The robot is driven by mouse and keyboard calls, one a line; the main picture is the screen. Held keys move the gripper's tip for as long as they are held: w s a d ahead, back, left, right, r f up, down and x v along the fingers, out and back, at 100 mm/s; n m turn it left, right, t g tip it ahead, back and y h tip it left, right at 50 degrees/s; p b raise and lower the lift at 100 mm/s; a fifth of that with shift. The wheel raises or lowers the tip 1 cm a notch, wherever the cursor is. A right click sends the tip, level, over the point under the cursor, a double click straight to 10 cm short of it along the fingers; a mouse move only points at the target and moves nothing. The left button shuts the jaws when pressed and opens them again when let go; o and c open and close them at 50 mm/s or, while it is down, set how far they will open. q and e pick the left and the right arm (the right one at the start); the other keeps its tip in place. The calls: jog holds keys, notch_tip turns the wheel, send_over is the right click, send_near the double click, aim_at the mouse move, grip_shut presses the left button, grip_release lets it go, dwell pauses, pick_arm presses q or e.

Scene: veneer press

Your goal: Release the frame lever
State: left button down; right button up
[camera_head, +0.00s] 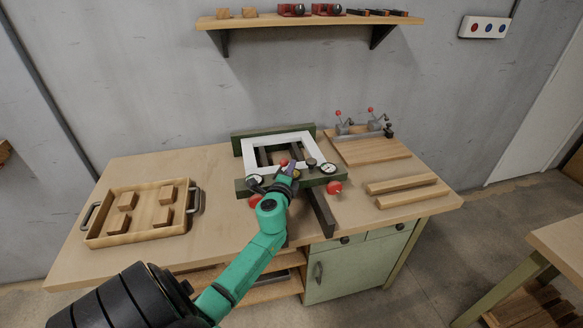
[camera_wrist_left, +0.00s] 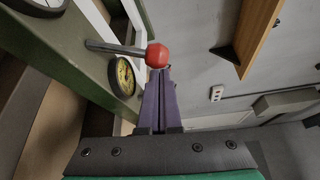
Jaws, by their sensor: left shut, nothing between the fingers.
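The veneer press sits on the workbench in the head view, with a white frame (camera_head: 308,139) between green beams. A lever with a red ball (camera_head: 284,162) shows on the near green beam (camera_head: 318,180), beside my left gripper (camera_head: 292,168). In the left wrist view the same kind of lever has a grey rod and red ball (camera_wrist_left: 157,55), sticking out sideways from the green beam. My left gripper's purple fingers (camera_wrist_left: 163,72) are shut and empty, their tips close by the ball; I cannot tell if they touch. My right gripper is not in view.
Round gauges (camera_head: 334,168) and red knobs (camera_head: 334,187) sit along the near beam. A wooden tray (camera_head: 118,240) with several blocks stands left. Wooden strips (camera_head: 408,197) and a board with red-tipped clamps (camera_head: 370,150) lie right. A shelf (camera_head: 310,21) hangs above.

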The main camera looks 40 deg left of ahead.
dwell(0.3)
pick_arm(q)
jog(key=shift+s+b, duration=0.1)
jog(key=shift+b, duration=0.4)
jog(key=shift+s+a+r+n+t+b, duration=0.2)
jog(key=shift+n+t+b, duration=0.1)
jog(key=shift+n+b, duration=0.3)
jog(key=shift+s+a+b, duration=0.1)
jog(key=shift+s+b, duration=0.1)
jog(key=shift+b, duration=0.75)
jog(key=s+a+n+y+b, duration=0.1)
jog(key=n+b, duration=0.2)
jog(key=b, duration=0.1)
jog(key=s+a+n+t+y+b, duration=0.1)
jog(key=s+n+y+b, duration=0.1)
jog(key=b, duration=0.3)
jog(key=s+a+r+n+t+y+b, duration=0.1)
jog(key=n+b, duration=0.4)
jog(key=shift+s+a+y, duration=0.15)
jog(key=shift+s+y, duration=0.15)
jog(key=shift+s, duration=0.1)
jog(key=shift+s+a+n+b, duration=0.25)
jog(key=shift+s+n+b, duration=0.1)
jog(key=shift+n+b, duration=0.35)
jog(key=shift+s+a, duration=0.25)
jog(key=shift+s, duration=0.1)
